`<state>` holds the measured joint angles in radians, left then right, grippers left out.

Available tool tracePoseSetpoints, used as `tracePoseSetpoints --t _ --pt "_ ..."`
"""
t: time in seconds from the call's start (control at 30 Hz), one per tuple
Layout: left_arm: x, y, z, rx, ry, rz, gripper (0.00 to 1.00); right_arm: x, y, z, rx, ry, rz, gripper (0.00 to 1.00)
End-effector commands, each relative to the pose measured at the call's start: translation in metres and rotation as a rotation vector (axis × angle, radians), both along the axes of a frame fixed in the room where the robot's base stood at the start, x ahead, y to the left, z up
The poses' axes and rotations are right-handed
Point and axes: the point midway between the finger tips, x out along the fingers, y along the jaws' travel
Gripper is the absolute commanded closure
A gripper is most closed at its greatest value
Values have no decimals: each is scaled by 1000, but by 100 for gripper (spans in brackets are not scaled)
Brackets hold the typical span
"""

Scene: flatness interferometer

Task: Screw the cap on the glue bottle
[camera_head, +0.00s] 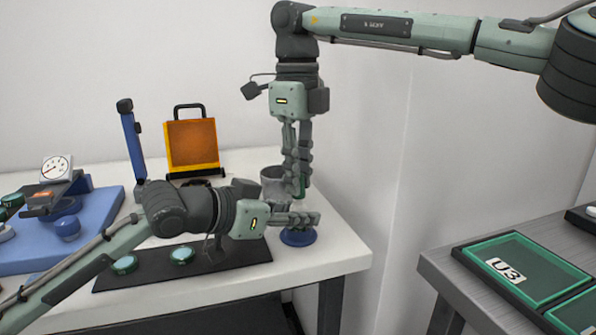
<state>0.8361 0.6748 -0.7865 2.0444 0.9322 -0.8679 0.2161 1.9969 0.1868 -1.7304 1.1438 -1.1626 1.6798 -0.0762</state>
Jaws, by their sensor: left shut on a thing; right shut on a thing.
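My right gripper (299,190) comes down from above, fingers pointing down, shut on a small green piece (302,187) that looks like the cap. My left gripper (314,219) reaches in level from the left just below, shut around what seems to be the glue bottle (299,206). Only a pale bit of the bottle shows; the fingers hide the rest. A blue round base (298,238) sits directly beneath on the white table. The cap is above the bottle; I cannot tell whether they touch.
A grey cup (273,182) stands close behind the grippers. A dark mat (215,262) with green-rimmed discs lies in front on the white table (345,250). An orange-panelled stand (192,145) and blue gauge plate (105,215) are left. A grey table with green trays (520,268) is right.

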Motion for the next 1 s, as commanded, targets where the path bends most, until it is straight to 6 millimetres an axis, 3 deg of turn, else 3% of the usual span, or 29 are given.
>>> tracePoseSetpoints --t 0.17,1.0 --pt "0 0 0 0 0 0 100 0 0 0 0 -1 -167 90" --pt "0 0 0 1 1 0 100 0 -2 0 -1 0 -2284 90"
